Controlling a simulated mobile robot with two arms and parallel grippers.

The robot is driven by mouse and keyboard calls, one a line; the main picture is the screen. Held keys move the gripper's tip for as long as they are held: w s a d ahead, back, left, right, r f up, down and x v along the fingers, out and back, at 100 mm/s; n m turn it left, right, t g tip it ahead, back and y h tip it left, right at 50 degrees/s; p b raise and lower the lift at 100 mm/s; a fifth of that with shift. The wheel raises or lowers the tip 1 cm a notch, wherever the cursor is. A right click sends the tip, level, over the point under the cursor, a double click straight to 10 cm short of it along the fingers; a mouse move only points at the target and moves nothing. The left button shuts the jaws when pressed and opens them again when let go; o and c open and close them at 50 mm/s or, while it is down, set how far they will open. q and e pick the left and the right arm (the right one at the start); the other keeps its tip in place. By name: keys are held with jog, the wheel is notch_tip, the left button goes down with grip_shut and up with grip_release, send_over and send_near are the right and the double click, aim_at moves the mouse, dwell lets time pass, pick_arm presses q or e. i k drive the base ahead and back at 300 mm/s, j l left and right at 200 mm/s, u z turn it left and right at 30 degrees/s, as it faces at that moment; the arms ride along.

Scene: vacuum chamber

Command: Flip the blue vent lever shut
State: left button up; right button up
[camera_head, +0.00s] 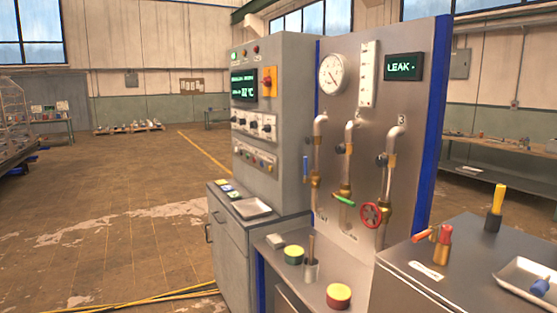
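A blue lever (306,166) sits on the brass valve of the leftmost pipe (317,150) on the upright grey panel. It stands roughly upright, alongside the pipe. The middle pipe carries a green lever (344,200), which lies nearly level and slightly tilted. The rightmost pipe has a red handwheel (371,215). A small display (403,67) at the panel's top right reads "LEAK" with a mark after it. Neither of my grippers shows in the head view.
Below the panel, a bench holds a green-topped tin (294,254), a cup with tools (311,270) and a red-and-yellow tin (339,295). A grey cabinet (445,262) at the right front bears an orange-red handled item (443,245) and a tray (510,278). Open floor lies left.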

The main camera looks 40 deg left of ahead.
aim_at(306, 166)
jog(key=i+j, duration=0.15)
jog(key=j, duration=0.25)
jog(key=i+j+u, duration=0.1)
jog(key=j, duration=0.25)
jog(key=i+j, duration=0.15)
jog(key=j, duration=0.25)
jog(key=i+j+u, duration=0.1)
jog(key=j, duration=0.3)
jog(key=i+j, duration=0.2)
jog(key=j, duration=0.15)
jog(key=i+j, duration=0.15)
jog(key=j, duration=0.2)
jog(key=i+j+u, duration=0.1)
jog(key=j, duration=0.3)
